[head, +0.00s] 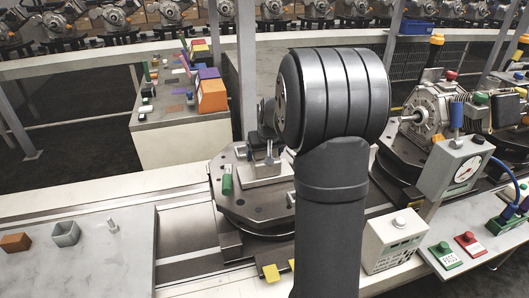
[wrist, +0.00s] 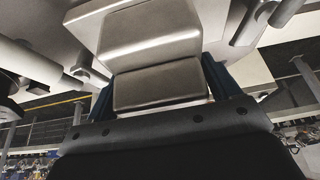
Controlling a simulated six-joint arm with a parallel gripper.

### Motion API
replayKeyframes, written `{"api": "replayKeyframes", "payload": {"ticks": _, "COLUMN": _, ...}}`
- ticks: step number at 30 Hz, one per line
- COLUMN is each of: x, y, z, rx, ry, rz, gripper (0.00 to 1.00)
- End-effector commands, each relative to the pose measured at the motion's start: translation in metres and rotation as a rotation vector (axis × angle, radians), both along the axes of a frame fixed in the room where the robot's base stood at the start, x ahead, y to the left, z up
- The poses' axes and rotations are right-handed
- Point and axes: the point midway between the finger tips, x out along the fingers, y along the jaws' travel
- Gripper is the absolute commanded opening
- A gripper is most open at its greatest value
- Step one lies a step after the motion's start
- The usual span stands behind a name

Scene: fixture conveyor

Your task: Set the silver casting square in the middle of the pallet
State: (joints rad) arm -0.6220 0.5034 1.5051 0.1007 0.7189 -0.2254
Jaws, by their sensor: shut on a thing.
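In the wrist view my gripper (wrist: 165,88) is shut on the silver casting (wrist: 150,38), a smooth metal block with sloped faces. Dark blue fingers press on its two sides. In the head view my thick dark arm covers the middle, and only a dark part of the gripper (head: 267,118) shows left of it. The pallet (head: 238,205) is a dark grey plate with cut corners, behind and left of my arm. A silver piece with upright pins shows on it below the gripper. Whether the casting touches the pallet is hidden.
A grey worktop (head: 85,270) at the left holds a copper block (head: 16,242), a hollow grey block (head: 66,234) and a small pin. A motor-like machine (head: 432,108) stands on another plate at the right. Button boxes and a gauge box (head: 455,165) stand at the front right.

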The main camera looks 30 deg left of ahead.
Motion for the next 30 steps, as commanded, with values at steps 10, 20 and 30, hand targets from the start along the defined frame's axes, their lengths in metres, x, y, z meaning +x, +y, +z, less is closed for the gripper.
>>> {"api": "replayKeyframes", "payload": {"ticks": 10, "x": 0.001, "y": 0.0, "z": -0.002, "rx": 0.003, "ry": -0.003, "rz": 0.0, "gripper": 0.11}}
{"api": "replayKeyframes", "payload": {"ticks": 20, "x": -0.001, "y": 0.0, "z": -0.006, "rx": -0.001, "ry": 0.003, "rz": 0.0, "gripper": 1.0}}
{"api": "replayKeyframes", "payload": {"ticks": 30, "x": -0.009, "y": -0.009, "z": 0.024, "rx": 0.002, "ry": -0.003, "rz": 0.0, "gripper": 1.0}}
